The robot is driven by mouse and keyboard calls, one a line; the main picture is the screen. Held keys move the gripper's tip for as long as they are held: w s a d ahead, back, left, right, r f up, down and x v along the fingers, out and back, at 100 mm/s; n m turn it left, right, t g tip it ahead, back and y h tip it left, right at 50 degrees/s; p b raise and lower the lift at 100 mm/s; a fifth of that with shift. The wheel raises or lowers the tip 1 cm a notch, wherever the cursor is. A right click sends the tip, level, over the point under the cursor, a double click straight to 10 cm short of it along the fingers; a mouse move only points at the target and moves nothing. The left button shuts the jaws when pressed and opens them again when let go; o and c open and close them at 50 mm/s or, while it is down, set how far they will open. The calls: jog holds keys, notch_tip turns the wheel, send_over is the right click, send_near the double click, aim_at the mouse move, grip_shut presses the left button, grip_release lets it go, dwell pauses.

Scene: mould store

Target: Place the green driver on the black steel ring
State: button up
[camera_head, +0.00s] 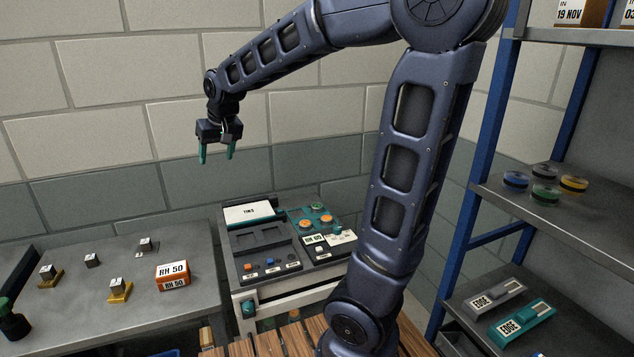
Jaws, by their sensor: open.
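My gripper (216,156) hangs open and empty in the air, its two teal fingers pointing down in front of the wall. It is well above the benches and touches nothing. A dark, upright object with a green part (14,322) stands at the left bench's near left corner, cut off by the picture edge. It may be the green driver, but I cannot tell for sure. I cannot make out a black steel ring for certain. Several dark round pieces with coloured tops, among them a green one (546,171), sit on the right shelf, far from my gripper.
The left bench (75,312) holds small blocks on bases and an orange RH 50 box (172,275). A console cabinet (288,243) with trays and knobs stands centre. The blue-framed shelf at right holds grey and teal EDGE pieces (522,322). The air around my gripper is clear.

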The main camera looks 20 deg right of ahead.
jog(key=s+d+f+m+h, duration=0.2)
jog(key=s+d+f+m, duration=0.1)
jog(key=s+d, duration=1.8)
jog(key=shift+d, duration=0.35)
jog(key=shift+f, duration=0.1)
